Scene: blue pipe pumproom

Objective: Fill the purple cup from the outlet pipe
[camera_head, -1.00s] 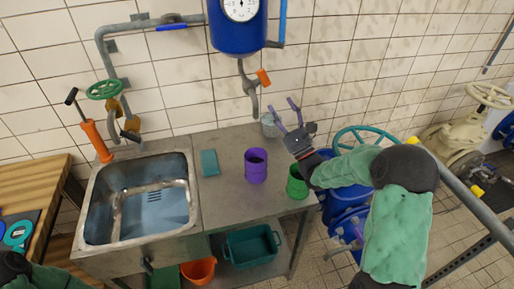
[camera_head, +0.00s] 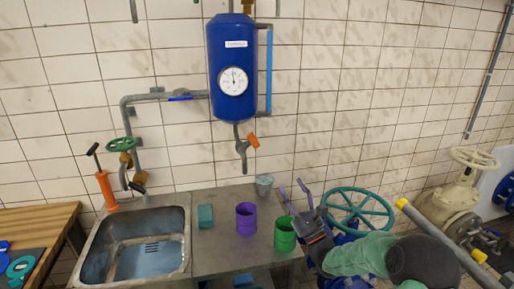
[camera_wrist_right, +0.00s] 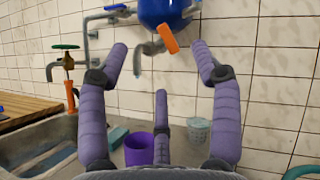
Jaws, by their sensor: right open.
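The purple cup (camera_head: 246,219) stands upright on the steel counter right of the sink; it also shows low in the right wrist view (camera_wrist_right: 138,150). The outlet pipe (camera_head: 241,150), grey with an orange lever (camera_head: 253,141), hangs under the blue tank, above and behind the cup. In the right wrist view the pipe (camera_wrist_right: 137,62) is beyond my open fingers. My right gripper (camera_head: 292,188) is open and empty, to the right of the purple cup and above the green cup, its fingers pointing up toward the wall. My left gripper is not in view.
A green cup (camera_head: 285,235), a grey bucket-like cup (camera_head: 264,185) and a teal block (camera_head: 205,216) stand on the counter (camera_head: 218,258). The sink (camera_head: 140,243) is at left. A teal valve wheel (camera_head: 362,210) is at right, behind my right arm.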

